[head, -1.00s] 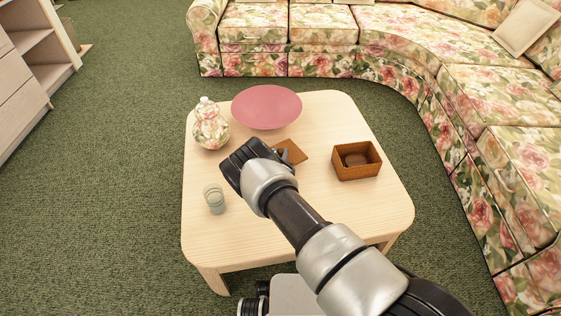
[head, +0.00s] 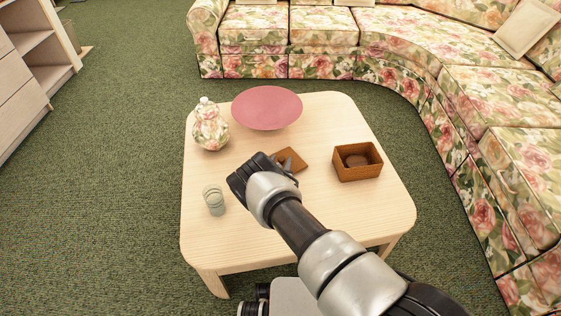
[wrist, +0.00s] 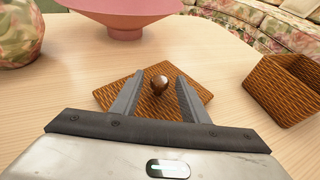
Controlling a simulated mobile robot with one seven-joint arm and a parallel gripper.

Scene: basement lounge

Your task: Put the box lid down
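The box lid (head: 295,158) is a square brown woven panel, lying apparently flat on the light wood table (head: 235,245). In the wrist view the lid (wrist: 190,99) has a round, shiny brown knob (wrist: 159,84) at its middle. My gripper (wrist: 157,88) is open, its two fingers on either side of the knob with a visible gap. In the head view my gripper (head: 280,162) is over the lid and hides part of it. The woven box (head: 358,172) stands open to the right, with a dark round thing (head: 357,160) inside.
A pink bowl (head: 267,108) stands behind the lid, with a floral lidded jar (head: 210,128) to its left. A clear glass (head: 214,200) stands at the table's left. The table's front is clear. A floral sofa (head: 465,130) curves around the back and right.

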